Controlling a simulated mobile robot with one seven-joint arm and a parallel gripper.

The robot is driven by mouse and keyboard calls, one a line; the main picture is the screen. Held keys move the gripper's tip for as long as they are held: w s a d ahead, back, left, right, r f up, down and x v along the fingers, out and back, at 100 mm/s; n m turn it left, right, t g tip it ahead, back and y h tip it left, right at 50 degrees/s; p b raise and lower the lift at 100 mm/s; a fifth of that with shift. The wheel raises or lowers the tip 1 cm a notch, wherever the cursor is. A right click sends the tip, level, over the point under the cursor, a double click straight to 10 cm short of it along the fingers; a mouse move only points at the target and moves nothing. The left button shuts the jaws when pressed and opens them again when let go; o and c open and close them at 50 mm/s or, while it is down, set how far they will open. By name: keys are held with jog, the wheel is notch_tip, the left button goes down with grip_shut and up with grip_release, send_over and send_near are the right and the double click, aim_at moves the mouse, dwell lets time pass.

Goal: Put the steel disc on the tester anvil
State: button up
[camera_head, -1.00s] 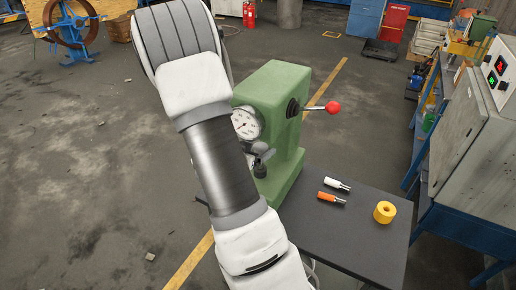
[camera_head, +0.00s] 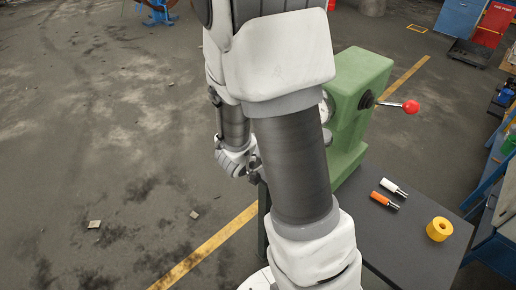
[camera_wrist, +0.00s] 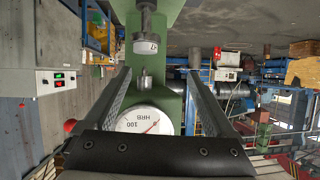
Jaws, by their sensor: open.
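The green tester (camera_head: 357,85) stands behind my arm in the head view. The wrist view shows it upside down, with its HRB dial (camera_wrist: 145,122) low in the picture and the metal indenter (camera_wrist: 147,80) above it. Beyond the indenter is a pale, short round piece with dark marks, seemingly the steel disc (camera_wrist: 146,46), on the anvil end of the dark post (camera_wrist: 146,17). A gap shows between disc and indenter. My gripper (camera_wrist: 159,74) is open, its two fingers apart with nothing seen between them, facing the tester. The anvil is hidden in the head view.
A red-knobbed lever (camera_head: 410,106) sticks out from the tester's right side. On the dark table (camera_head: 405,245) lie a white-handled tool (camera_head: 393,187), an orange-handled tool (camera_head: 384,200) and a yellow ring (camera_head: 439,229).

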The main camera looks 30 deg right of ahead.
jog(key=w+a+r+n+t+y, duration=0.35)
jog(key=a+r+y, duration=0.2)
jog(key=a, duration=0.35)
jog(key=w+a+r+n+t+y, duration=0.2)
jog(key=a+r+n+y, duration=0.3)
jog(key=a, duration=0.5)
jog(key=s+r+n+g, duration=0.2)
jog(key=s+n, duration=0.1)
jog(key=s, duration=0.6)
jog(key=s+a+r+n+g+y, duration=0.1)
jog(key=s+r+n+g, duration=0.1)
jog(key=s, duration=0.7)
jog(key=shift+s+a+r+n, duration=0.15)
jog(key=shift+a+r+n, duration=0.1)
jog(key=shift+r+n, duration=0.2)
jog(key=shift+g+y, duration=0.25)
